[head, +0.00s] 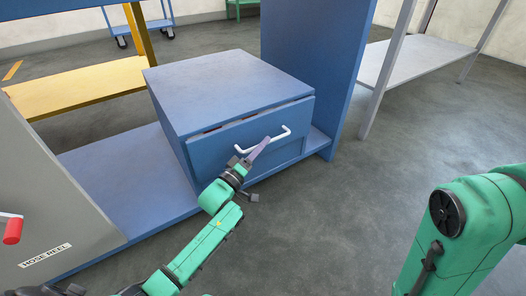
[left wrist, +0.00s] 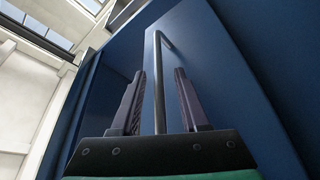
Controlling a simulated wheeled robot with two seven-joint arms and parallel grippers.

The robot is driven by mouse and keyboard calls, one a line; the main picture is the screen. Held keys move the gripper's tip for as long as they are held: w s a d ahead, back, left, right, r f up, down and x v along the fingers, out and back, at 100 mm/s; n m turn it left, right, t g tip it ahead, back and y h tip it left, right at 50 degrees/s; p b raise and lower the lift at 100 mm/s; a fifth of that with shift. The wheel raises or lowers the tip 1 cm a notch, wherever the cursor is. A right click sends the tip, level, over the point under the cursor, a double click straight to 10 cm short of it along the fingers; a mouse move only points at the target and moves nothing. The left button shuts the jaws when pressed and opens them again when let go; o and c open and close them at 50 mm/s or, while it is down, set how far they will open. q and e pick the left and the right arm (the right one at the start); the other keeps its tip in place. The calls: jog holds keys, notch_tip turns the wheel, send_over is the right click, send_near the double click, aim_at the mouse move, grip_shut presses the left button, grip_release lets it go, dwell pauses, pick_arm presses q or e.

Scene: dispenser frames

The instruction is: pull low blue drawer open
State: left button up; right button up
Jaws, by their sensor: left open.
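The low blue drawer (head: 222,150) is in the blue cabinet (head: 215,85) near the middle of the head view. Narrow dark gaps show along the front's top edge; I cannot tell if it stands slightly open. Its white bar handle (head: 284,133) runs across the front. My left gripper (head: 262,146) is at the handle, fingers pointing at the drawer front. In the left wrist view, the handle (left wrist: 160,60) runs between the two open fingers of my left gripper (left wrist: 160,78), with space on both sides. My right gripper is out of view.
A tall blue panel (head: 315,60) rises behind the cabinet. A grey hose reel box (head: 45,215) with a red-handled lever stands at the left. A yellow shelf (head: 75,90) and a grey shelf (head: 420,60) are farther back. The floor (head: 330,205) in front of the drawer is clear.

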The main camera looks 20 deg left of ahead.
pick_arm(q)
jog(key=shift+w+d+r, duration=0.15)
jog(key=shift+w+d, duration=0.05)
jog(key=shift+w, duration=0.3)
grip_shut()
dwell(1.1)
